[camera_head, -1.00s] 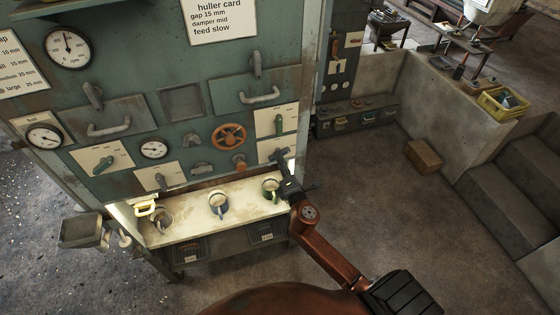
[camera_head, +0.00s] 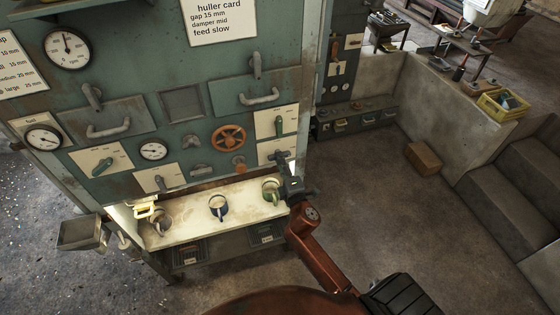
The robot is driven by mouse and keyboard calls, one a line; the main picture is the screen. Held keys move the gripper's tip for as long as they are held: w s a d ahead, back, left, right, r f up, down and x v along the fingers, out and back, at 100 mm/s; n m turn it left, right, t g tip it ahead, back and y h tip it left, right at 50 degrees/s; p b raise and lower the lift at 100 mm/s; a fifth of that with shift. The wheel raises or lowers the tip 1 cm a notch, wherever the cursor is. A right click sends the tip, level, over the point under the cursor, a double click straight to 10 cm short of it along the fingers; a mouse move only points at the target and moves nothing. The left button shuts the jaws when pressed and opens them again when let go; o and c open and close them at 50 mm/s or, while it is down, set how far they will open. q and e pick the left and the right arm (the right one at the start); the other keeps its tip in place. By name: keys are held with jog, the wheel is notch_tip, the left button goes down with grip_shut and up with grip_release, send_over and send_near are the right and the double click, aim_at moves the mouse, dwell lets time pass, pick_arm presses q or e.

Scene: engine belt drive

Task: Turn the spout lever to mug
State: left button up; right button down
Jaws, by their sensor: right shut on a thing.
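My right gripper (camera_head: 283,161) is at the lower right cream plate (camera_head: 268,149) on the green machine front. It is shut on the lever there, which is mostly hidden behind the fingers. Another lever (camera_head: 159,182) sits on a cream plate at the lower left. My left gripper is not in view.
An orange handwheel (camera_head: 229,138) and several other levers and drawer handles stick out from the machine front. A grey tray (camera_head: 79,233) juts out at the left.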

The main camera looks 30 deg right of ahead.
jog(key=c, duration=1.9)
grip_release()
jog(key=v, duration=1.2)
jog(key=shift+f, duration=0.1)
